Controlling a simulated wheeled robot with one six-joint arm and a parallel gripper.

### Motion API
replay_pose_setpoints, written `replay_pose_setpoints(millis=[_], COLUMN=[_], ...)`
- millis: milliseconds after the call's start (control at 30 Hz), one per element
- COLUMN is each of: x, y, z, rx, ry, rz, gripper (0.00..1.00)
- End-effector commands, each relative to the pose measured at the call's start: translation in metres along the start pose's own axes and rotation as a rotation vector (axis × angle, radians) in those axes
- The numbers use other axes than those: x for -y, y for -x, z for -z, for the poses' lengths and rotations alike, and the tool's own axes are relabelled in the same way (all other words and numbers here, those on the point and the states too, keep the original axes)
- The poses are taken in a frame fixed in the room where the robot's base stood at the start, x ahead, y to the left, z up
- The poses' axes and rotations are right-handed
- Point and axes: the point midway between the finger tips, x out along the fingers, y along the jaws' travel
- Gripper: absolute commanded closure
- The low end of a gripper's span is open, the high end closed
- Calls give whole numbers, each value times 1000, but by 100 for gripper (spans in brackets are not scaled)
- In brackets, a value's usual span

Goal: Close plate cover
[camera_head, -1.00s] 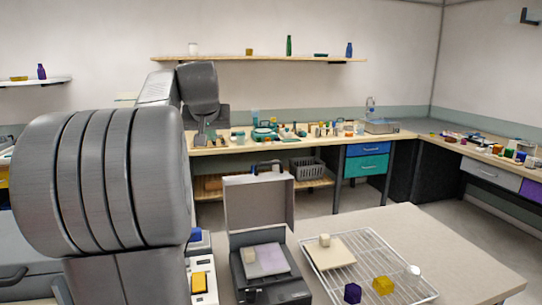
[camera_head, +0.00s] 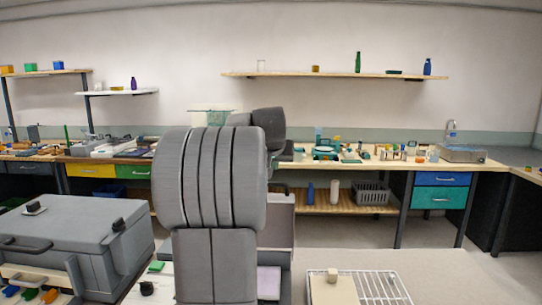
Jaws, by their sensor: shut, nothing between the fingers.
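The plate cover (camera_head: 280,222) is a grey upright panel, standing open at the back of its dark device. My grey arm hides its left part and most of the device. A pale lilac plate (camera_head: 269,283) lies flat in front of the cover, partly hidden by my arm. My arm rises in the middle of the head view, and its far wrist part reaches above and behind the cover. My gripper fingers are hidden behind the arm, so I cannot see them touch anything.
A wire rack (camera_head: 385,288) with a cream board and a small block (camera_head: 332,275) is right of the device. A large grey machine (camera_head: 75,240) fills the left. A cluttered bench (camera_head: 345,165) runs along the back wall. Table to the right of the rack looks clear.

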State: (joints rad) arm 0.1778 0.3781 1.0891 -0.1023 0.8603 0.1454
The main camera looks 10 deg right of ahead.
Motion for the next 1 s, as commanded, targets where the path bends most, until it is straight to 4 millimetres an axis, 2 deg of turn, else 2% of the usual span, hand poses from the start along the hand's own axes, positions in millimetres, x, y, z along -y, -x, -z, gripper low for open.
replay_pose_setpoints(millis=[67,400,1000], x=[0,0,-2], y=[-19,-7,-6], z=[0,-33,-39], rx=[3,0,-9], ry=[0,-1,-1], rz=[-1,0,0], gripper=[100,100,100])
